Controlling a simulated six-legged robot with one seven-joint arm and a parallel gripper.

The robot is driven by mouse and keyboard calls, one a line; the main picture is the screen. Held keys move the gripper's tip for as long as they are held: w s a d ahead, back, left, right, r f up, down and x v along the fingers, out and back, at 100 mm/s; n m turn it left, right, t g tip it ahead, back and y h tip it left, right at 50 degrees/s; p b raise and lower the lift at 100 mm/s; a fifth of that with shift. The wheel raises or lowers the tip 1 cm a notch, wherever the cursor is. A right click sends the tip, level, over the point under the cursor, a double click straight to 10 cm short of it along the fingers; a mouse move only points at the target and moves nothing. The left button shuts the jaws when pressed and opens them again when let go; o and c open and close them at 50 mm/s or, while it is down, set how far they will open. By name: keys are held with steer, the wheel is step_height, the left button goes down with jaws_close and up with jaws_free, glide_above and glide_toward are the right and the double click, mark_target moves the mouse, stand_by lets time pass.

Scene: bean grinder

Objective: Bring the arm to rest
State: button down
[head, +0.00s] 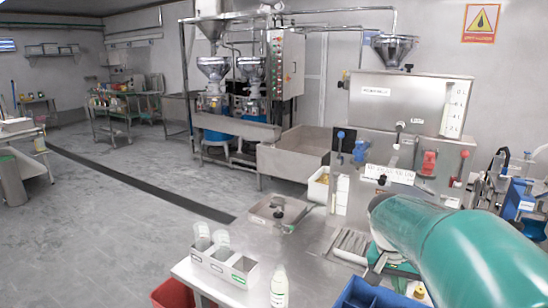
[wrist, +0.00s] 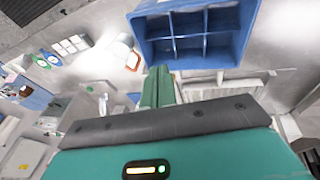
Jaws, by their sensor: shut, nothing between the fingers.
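My gripper (wrist: 160,74) shows in the wrist view as two green fingers pressed together, with nothing between them. It points toward the near side of a blue compartment crate (wrist: 148,50); I cannot tell how far above the table it is. In the head view my teal arm reaches in from the lower right over the steel table (head: 318,240). The gripper is mostly hidden there under the arm.
The blue crate (head: 362,294) sits at the table's front edge. A white bottle (head: 279,288) and a metal box with compartments (head: 222,266) stand to its left. A steel machine (head: 405,105) with levers stands behind the arm. A red bin (head: 176,295) is below the table's left edge.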

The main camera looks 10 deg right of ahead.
steer(key=s+a+r+n+t+y, duration=0.1)
steer(key=s+a+n+t+y, duration=0.1)
steer(key=a, duration=1)
steer(key=s+a+r+n+t+y, duration=0.1)
steer(key=s+a+n+t, duration=0.2)
steer(key=s+a+n, duration=0.4)
steer(key=a+n, duration=0.1)
steer(key=a, duration=0.4)
steer(key=shift+r+t+y, duration=0.35)
steer(key=shift+t+y, duration=0.05)
